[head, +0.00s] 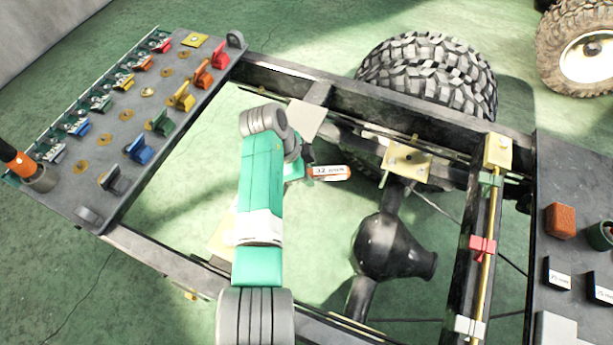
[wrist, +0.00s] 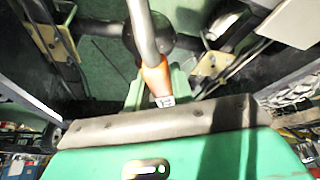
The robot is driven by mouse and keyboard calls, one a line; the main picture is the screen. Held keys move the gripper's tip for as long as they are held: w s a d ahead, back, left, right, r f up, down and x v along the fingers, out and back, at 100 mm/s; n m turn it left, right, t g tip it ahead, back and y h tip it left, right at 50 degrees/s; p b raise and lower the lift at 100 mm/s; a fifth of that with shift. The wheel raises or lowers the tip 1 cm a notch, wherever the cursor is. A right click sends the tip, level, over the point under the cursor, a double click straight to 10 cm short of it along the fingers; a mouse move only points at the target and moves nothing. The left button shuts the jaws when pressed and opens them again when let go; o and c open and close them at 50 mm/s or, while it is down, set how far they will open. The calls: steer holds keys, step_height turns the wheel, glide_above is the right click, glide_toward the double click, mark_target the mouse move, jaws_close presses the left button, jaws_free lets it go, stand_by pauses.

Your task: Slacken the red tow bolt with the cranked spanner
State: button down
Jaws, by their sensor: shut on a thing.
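My gripper, partly hidden behind my arm in the head view, is shut on the orange handle of a spanner (head: 330,173) with a white size label. In the wrist view, my gripper (wrist: 153,92) grips the orange handle (wrist: 155,76), and the grey steel shank (wrist: 142,30) runs up out of the picture. The spanner's working end does not show. It is held above the open middle of the chassis frame. I cannot pick out the red tow bolt for certain in either view.
A tray (head: 118,118) of coloured clips and brass fittings lies at left, with an orange-and-black handle (head: 17,160) in a cup. A dark axle housing (head: 392,248), a brass bracket (head: 408,160) and a brass line with a red clamp (head: 482,248) lie right. Dark rails border the opening.

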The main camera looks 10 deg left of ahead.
steer(key=w+n, duration=0.1)
steer(key=w+a+n+t+b, duration=0.1)
steer(key=shift+w+n, duration=0.3)
steer(key=shift+w, duration=0.05)
stand_by(0.4)
steer(key=shift+w+b, duration=0.1)
steer(key=shift+b, duration=0.25)
steer(key=w+n, duration=0.1)
steer(key=w+a+n+t+b, duration=0.1)
steer(key=shift+w+a+n+y, duration=0.1)
steer(key=shift+a+n+y, duration=0.15)
steer(key=shift+n+y, duration=0.15)
steer(key=shift+r, duration=0.2)
steer(key=shift+r+p, duration=1.2)
steer(key=shift+r, duration=0.15)
